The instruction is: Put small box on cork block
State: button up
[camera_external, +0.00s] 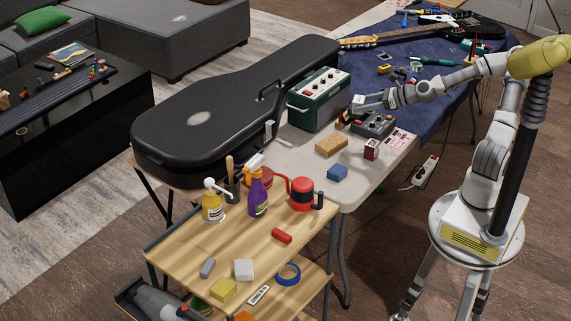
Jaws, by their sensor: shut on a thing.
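The cork block (331,145) is a tan slab lying flat on the light folding table, with its top bare. My gripper (350,112) is above the table, behind and a little right of the cork block, reaching in from the right. It is shut on a small dark and reddish thing (343,118) at its fingertips. That thing is partly hidden and too small to tell for sure whether it is the small box. A small red and white box (371,149) stands upright on the table, right of the cork block and apart from it.
A green amplifier (319,100) stands behind the cork block, and a grey pedal (374,125) sits close below my arm. A blue block (337,173) and a printed sheet (401,141) lie nearby. A black guitar case (225,105) fills the left side.

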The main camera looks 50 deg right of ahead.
jog(key=shift+a, duration=0.1)
jog(key=b, duration=0.6)
send_over(331, 146)
notch_tip(331, 146, down, 7)
jog(key=shift+f+b, duration=0.75)
jog(key=shift+f, duration=1.15)
jog(key=shift+f, duration=0.1)
jog(key=o, duration=1.5)
jog(key=shift+o, duration=0.2)
